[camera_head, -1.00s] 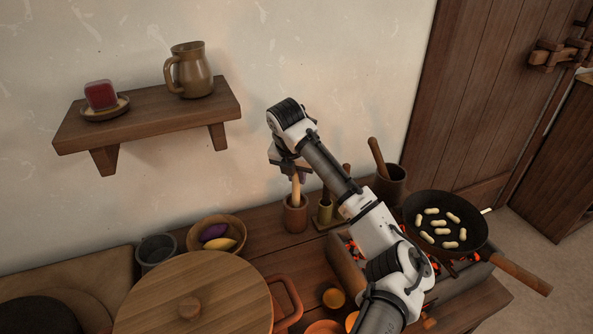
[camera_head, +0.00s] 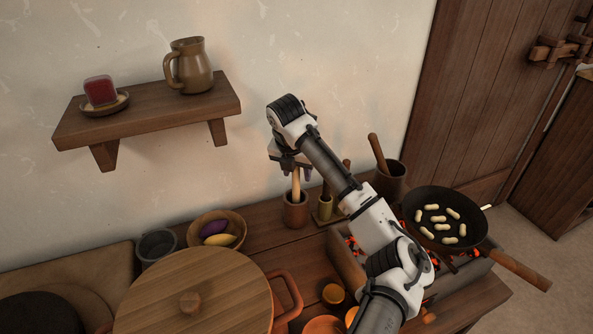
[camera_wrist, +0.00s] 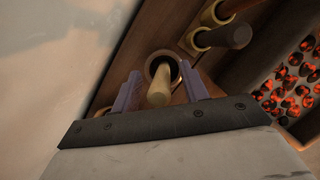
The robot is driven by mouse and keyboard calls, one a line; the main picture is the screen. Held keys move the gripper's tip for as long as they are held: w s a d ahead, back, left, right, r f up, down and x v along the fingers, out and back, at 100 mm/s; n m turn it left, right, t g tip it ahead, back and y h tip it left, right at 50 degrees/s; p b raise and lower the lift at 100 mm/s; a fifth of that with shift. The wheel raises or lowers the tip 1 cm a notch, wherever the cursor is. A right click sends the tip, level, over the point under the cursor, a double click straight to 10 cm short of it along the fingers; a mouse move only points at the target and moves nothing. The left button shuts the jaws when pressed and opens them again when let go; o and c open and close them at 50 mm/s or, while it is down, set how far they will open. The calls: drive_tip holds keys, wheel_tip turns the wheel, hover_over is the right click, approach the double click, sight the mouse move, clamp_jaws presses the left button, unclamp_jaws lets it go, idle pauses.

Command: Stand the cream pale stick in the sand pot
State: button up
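The cream pale stick (camera_head: 296,183) stands nearly upright in a reddish-brown pot (camera_head: 296,213) at the back of the wooden counter, which I take to be the sand pot. My gripper (camera_head: 297,170) is above the pot, pointing down, with its fingers apart on either side of the stick's upper end. In the wrist view the stick (camera_wrist: 160,86) shows between the two purple fingers (camera_wrist: 162,92), with a gap on both sides. The pot's round mouth (camera_wrist: 163,58) is around the stick. The stick's lower end is hidden inside the pot.
Right of the pot stands a holder (camera_head: 324,210) with dark-handled sticks, then a dark pot (camera_head: 391,182) with a pestle. A pan (camera_head: 420,205) sits over glowing coals. A bowl (camera_head: 238,224) with purple and yellow pieces is to the left. A wall shelf (camera_head: 150,117) is above.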

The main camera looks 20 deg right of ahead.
drive_tip(key=v, duration=1.3)
drive_tip(key=shift+r, duration=0.4)
